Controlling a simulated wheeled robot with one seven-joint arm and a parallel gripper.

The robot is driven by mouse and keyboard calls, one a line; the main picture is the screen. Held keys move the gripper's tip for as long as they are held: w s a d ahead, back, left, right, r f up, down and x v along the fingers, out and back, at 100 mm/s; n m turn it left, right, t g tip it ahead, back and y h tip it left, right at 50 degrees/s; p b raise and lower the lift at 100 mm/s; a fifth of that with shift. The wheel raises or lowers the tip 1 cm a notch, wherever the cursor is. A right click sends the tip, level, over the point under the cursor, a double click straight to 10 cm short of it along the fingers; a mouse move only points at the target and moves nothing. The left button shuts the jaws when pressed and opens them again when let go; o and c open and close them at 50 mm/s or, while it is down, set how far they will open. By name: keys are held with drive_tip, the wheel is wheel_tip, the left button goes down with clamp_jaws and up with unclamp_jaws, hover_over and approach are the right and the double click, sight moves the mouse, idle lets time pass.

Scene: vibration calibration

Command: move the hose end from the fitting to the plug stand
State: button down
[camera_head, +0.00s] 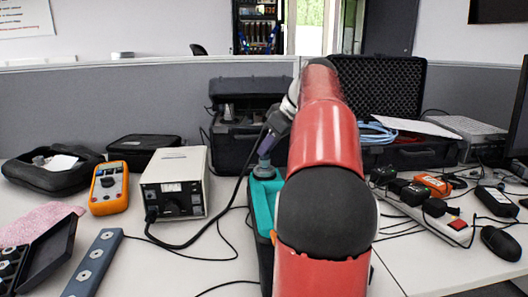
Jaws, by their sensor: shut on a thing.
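My red and black arm reaches away over the table, and my gripper (270,137) points down at its far end. The fingers are small and dark here; they are shut on the dark hose end. A black hose (239,190) hangs from the gripper and curves down left to the front of a beige box (174,182). My arm hides the unit's right side. I cannot clearly identify the plug stand.
An orange meter (109,188) stands left of the beige box. A grey bar with several hex pieces (94,263) and an open dark case (40,258) lie front left. Open black cases stand behind. A power strip (440,222) and black mouse (501,243) lie right.

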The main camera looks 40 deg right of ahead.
drive_tip(key=shift+n, duration=0.3)
drive_tip(key=shift+w+d+n+g+y, duration=0.1)
drive_tip(key=shift+d+n+g+y, duration=0.1)
drive_tip(key=shift+n+y, duration=0.35)
drive_tip(key=shift+w+d+n+g+y, duration=0.1)
drive_tip(key=shift+n+g+y, duration=0.2)
drive_tip(key=shift+n, duration=0.35)
drive_tip(key=shift+s+a+n, duration=0.1)
drive_tip(key=shift+n, duration=0.4)
drive_tip(key=shift+w+n+g+y, duration=0.2)
drive_tip(key=shift+n+g+y, duration=0.3)
drive_tip(key=shift+n+y, duration=0.45)
drive_tip(key=shift+n+g, duration=0.4)
drive_tip(key=shift+n, duration=0.65)
drive_tip(key=c, duration=1.2)
unclamp_jaws()
